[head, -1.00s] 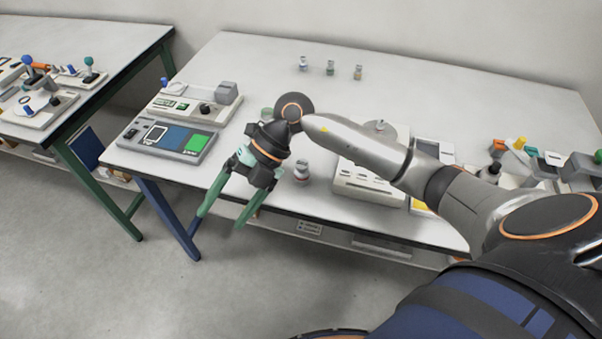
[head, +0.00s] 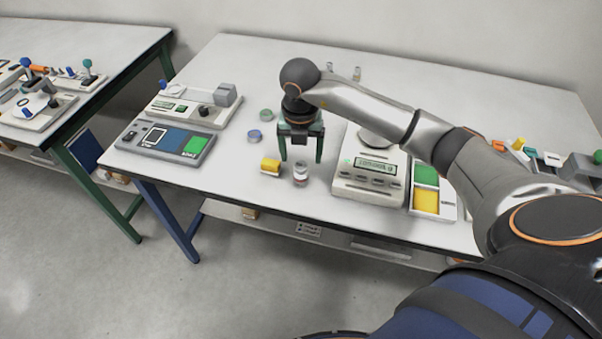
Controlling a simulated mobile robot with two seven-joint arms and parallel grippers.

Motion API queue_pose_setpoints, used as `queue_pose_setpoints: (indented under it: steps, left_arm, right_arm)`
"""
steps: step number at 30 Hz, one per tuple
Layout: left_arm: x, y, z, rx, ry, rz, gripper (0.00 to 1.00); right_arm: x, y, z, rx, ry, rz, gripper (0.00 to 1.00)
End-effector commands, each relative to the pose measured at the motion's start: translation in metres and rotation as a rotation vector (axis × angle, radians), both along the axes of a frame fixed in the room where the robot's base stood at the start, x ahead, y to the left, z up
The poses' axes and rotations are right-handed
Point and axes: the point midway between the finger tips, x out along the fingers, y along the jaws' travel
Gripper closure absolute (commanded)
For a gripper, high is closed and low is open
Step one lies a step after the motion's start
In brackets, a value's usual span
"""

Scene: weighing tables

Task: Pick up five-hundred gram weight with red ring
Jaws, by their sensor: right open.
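A small metal weight (head: 300,173) with a reddish band near its base stands upright near the front edge of the table, left of the scale. I cannot read its marking. My right gripper (head: 301,158) is open and points down, with its two green fingers spread left and right of the weight's top. The fingertips look just above or behind the weight; I cannot tell whether they touch it. My left gripper is not in view.
A scale (head: 367,187) stands right of the weight, with a green and yellow tray (head: 426,201) beside it. A control panel (head: 165,142) is farther left. Small weights (head: 357,74) stand at the back, partly hidden by my arm.

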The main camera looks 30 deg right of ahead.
Motion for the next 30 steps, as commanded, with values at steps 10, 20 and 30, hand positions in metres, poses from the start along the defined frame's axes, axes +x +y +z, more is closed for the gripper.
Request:
queue_pose_setpoints:
  steps: [10,20,30]
  left_arm:
    - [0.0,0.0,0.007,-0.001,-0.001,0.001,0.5]
    - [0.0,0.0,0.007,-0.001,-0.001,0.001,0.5]
    - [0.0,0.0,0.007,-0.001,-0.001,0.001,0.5]
  right_arm:
    - [0.003,-0.003,-0.046,0.0,0.002,0.001,0.18]
    - [0.004,-0.003,-0.051,0.0,0.001,0.002,0.22]
    - [0.004,-0.003,-0.051,0.001,0.0,0.001,0.6]
